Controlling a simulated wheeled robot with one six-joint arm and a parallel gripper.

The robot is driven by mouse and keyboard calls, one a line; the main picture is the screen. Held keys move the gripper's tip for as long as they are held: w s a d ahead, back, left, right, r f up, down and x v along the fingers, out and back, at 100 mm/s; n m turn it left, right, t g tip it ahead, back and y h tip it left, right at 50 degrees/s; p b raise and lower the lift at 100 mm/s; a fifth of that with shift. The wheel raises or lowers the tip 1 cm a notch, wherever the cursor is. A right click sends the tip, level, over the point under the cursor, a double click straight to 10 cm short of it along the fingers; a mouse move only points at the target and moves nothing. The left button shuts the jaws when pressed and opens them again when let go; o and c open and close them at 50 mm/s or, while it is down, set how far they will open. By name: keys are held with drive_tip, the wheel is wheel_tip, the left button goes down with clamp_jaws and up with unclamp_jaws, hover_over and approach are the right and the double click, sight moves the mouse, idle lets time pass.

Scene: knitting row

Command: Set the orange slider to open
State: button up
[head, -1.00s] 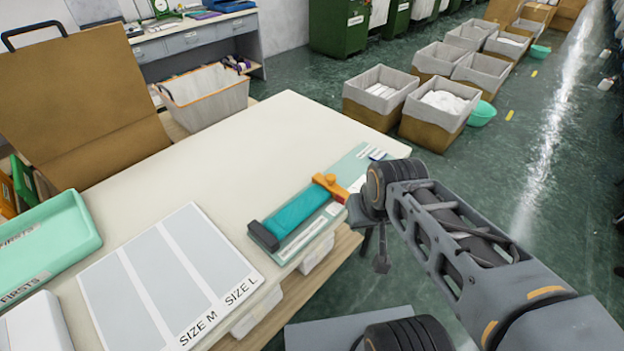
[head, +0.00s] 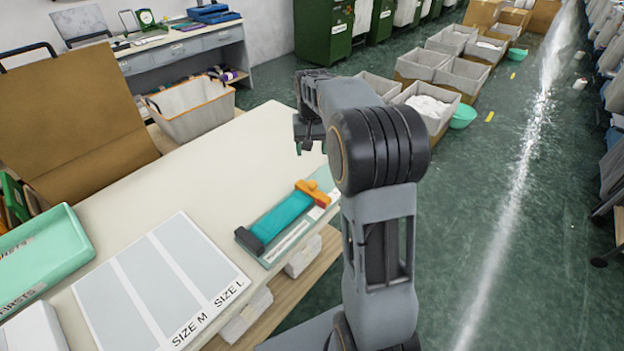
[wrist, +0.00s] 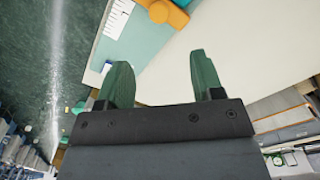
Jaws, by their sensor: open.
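The orange slider (head: 314,192) sits at the far end of a teal bar (head: 281,217) on a pale green base plate (head: 271,257), near the table's right edge. A dark block (head: 250,239) is at the bar's near end. The slider also shows at the top edge of the wrist view (wrist: 165,11), partly cut off. My gripper (head: 303,146) is above the far part of the table, beyond the slider. In the wrist view my gripper (wrist: 160,78) has its two green fingers apart with nothing between them. The slider lies beyond the fingertips, not touched.
The cream table (head: 205,165) is clear left of the slider. A size sheet (head: 160,285) and a green tray (head: 40,255) lie nearer. A brown board (head: 75,100) stands at left. Grey bins (head: 465,75) stand on the floor at the back.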

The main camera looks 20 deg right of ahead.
sight(313, 183)
drive_tip(key=f, duration=0.9)
drive_tip(key=f+p, duration=0.1)
drive_tip(key=f, duration=0.4)
drive_tip(key=shift+w+d, duration=0.2)
drive_tip(key=shift+w, duration=0.05)
clamp_jaws()
drive_tip(key=shift+d, duration=0.1)
